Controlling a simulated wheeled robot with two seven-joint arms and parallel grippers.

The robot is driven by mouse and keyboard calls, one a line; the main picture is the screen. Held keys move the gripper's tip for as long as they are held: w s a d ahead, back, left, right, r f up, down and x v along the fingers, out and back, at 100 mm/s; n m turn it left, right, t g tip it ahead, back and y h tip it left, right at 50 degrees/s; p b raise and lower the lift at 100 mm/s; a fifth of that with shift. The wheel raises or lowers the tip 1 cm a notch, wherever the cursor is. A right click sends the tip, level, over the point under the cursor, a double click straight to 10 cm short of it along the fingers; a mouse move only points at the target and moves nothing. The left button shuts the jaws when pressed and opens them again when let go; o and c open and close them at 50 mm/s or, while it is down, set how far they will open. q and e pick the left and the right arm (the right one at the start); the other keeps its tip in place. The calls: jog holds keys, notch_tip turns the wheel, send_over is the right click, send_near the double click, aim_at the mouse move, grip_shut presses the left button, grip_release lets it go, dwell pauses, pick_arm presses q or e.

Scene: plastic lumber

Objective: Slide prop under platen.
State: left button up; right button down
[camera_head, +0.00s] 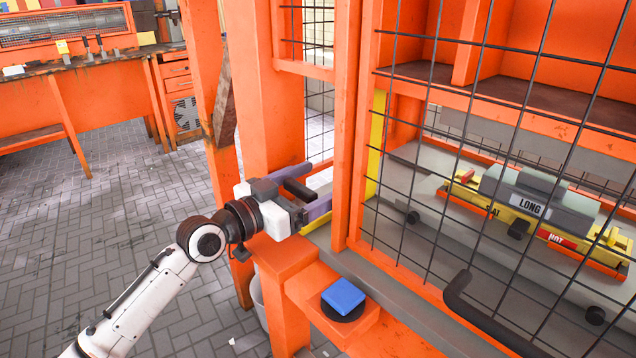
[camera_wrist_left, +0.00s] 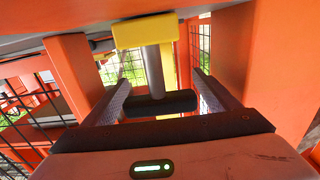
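My left gripper (camera_head: 318,189) reaches through the opening at the left of the orange machine frame. Its two fingers are wide apart. In the left wrist view my left gripper (camera_wrist_left: 160,100) has a dark bar (camera_wrist_left: 160,104) lying across between its fingers. A grey post joins this bar to a yellow block (camera_wrist_left: 145,31), and this looks like the prop. A gap shows by the right finger; contact at the left finger is unclear. In the head view the dark bar (camera_head: 299,190) shows between the fingers. I cannot clearly pick out the platen. My right gripper is out of view.
Black wire mesh and orange posts close off the machine's front. A blue button (camera_head: 343,297) stands on an orange ledge near the arm. A bench (camera_head: 80,85) stands at back left; the floor between is clear.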

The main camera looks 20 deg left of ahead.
aim_at(296, 193)
pick_arm(q)
jog(key=shift+s, duration=0.1)
jog(key=v, duration=0.9)
jog(key=shift+s+a+r, duration=0.1)
jog(key=shift+s+a, duration=0.2)
jog(key=shift+s, duration=0.25)
